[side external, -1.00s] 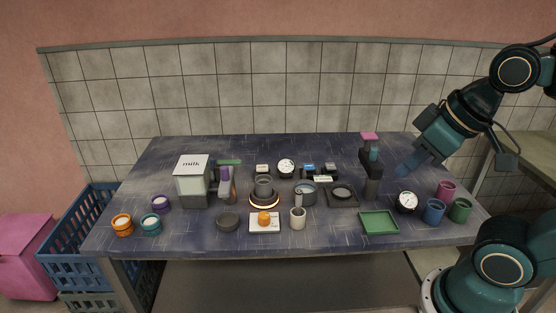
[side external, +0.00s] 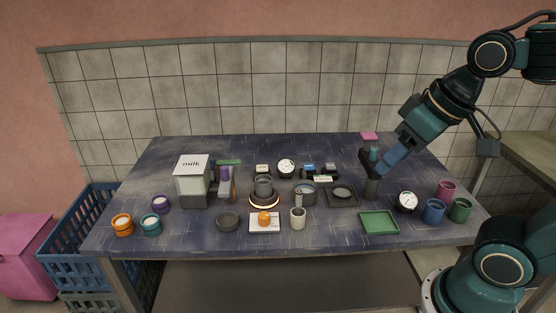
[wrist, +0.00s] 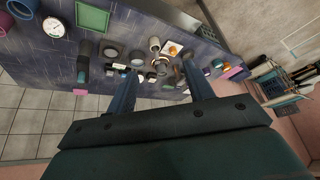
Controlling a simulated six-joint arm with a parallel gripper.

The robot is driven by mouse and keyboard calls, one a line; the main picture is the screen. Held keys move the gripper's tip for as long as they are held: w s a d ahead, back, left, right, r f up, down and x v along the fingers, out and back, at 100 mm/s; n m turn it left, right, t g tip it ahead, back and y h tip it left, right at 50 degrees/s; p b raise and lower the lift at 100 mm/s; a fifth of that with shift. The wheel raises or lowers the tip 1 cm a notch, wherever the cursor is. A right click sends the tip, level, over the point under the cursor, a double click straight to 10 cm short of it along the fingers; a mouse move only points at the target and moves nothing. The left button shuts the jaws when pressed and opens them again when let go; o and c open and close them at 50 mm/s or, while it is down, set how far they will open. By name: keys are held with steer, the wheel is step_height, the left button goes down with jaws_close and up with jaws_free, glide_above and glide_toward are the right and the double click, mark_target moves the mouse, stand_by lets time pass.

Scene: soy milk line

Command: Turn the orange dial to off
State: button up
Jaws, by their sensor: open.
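The orange dial (side external: 264,217) sits on a small white panel (side external: 257,229) near the front middle of the table. In the wrist view the orange dial (wrist: 173,50) is small and lies between my fingers, farther off. My gripper (side external: 383,168) is open and empty above the right part of the table, in front of or beside the dark stand with the pink top. It is well to the right of the dial and higher. In the wrist view my gripper (wrist: 158,85) shows both fingers spread apart. The dial's pointer direction is too small to tell.
A dark pot on a copper-ringed base (side external: 264,200) stands just behind the panel. A green tray (side external: 379,222) and round gauge (side external: 407,202) lie at the right front.

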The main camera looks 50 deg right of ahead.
steer(key=w+m+g, duration=0.1)
steer(key=w+m, duration=0.2)
steer(key=w, duration=0.5)
steer(key=m+g, duration=0.4)
steer(key=m, duration=0.5)
glide_above(264, 214)
step_height(264, 214, down, 17)
steer(key=shift+a, duration=0.15)
step_height(264, 214, down, 14)
steer(key=shift+r, duration=0.15)
steer(key=shift+c, duration=0.2)
steer(key=c, duration=0.9)
